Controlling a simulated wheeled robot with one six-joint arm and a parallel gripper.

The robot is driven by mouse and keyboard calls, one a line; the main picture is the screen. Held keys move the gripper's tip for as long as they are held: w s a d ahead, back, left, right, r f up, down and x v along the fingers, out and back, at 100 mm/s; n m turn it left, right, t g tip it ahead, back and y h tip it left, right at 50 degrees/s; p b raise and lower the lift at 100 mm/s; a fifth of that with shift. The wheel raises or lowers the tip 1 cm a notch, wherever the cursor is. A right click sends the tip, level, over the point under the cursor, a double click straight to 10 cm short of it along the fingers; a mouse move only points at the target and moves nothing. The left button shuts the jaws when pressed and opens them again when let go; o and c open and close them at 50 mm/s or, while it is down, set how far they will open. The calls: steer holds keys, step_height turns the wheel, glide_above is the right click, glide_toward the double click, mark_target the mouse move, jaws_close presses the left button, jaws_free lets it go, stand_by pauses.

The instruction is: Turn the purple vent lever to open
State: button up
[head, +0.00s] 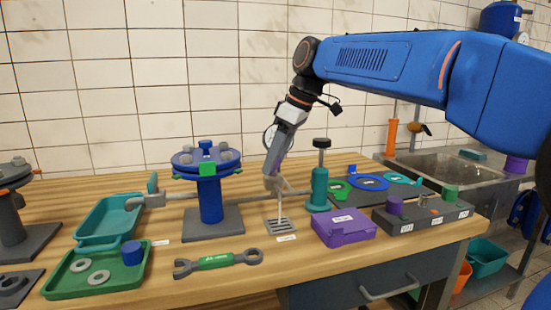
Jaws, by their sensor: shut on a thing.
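My gripper (273,184) is at the grey horizontal pipe, between the blue flange stand (210,200) and the teal cylinder (319,190). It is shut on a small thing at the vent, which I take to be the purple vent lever. A thin pale vent spout (280,209) hangs below the gripper, over a slotted drain plate (281,226) on the wooden bench.
A purple box (344,228) and a dark block with pegs (422,214) stand right of the drain. A green wrench (217,261) lies in front. Green trays (97,272) are at left, a sink (440,170) at right.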

steer(key=n+g, duration=0.1)
steer(key=n, duration=0.3)
steer(key=shift+w+g, duration=0.2)
steer(key=shift+g, duration=0.2)
steer(key=shift+n+g, duration=0.5)
steer(key=shift+n, duration=1.1)
steer(key=o, duration=1)
steer(key=shift+o, duration=0.2)
steer(key=shift+r, duration=0.15)
